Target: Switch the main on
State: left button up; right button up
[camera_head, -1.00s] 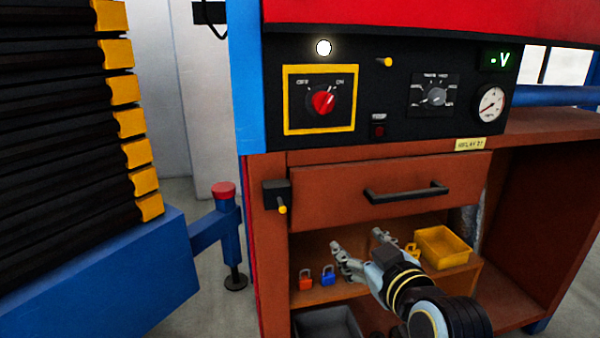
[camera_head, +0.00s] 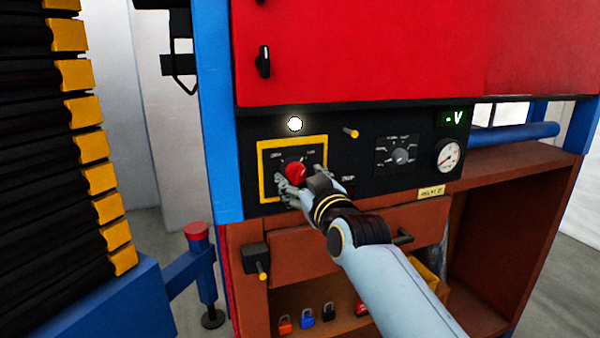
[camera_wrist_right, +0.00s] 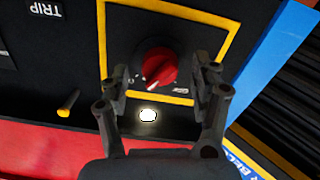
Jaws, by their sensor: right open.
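The main switch is a red rotary knob (camera_head: 296,173) on a dark plate in a yellow frame (camera_head: 263,186), with faint labels at upper left and upper right. In the right wrist view, which is upside down, the knob (camera_wrist_right: 157,66) shows a white mark at its lower left, away from the label at lower right. My right gripper (camera_head: 289,192) is at the knob in the head view, partly hiding its lower side. In the wrist view its open fingers (camera_wrist_right: 163,86) lie either side of the knob's lower part; contact is unclear. My left gripper is not in view.
A white lamp (camera_head: 295,124) glows above the frame. A yellow peg (camera_head: 350,132), a selector knob (camera_head: 401,156) and a round gauge (camera_head: 449,155) sit to the right. Below are a drawer (camera_head: 290,255) and a shelf with several padlocks. A red cabinet door (camera_head: 360,55) is above.

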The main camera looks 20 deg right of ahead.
jog(key=shift+w, duration=0.65)
jog(key=c, duration=1.2)
jog(key=shift+m+p, duration=0.6)
jog(key=shift+m, duration=0.2)
jog(key=shift+a+m, duration=0.1)
jog(key=shift+m, duration=0.6)
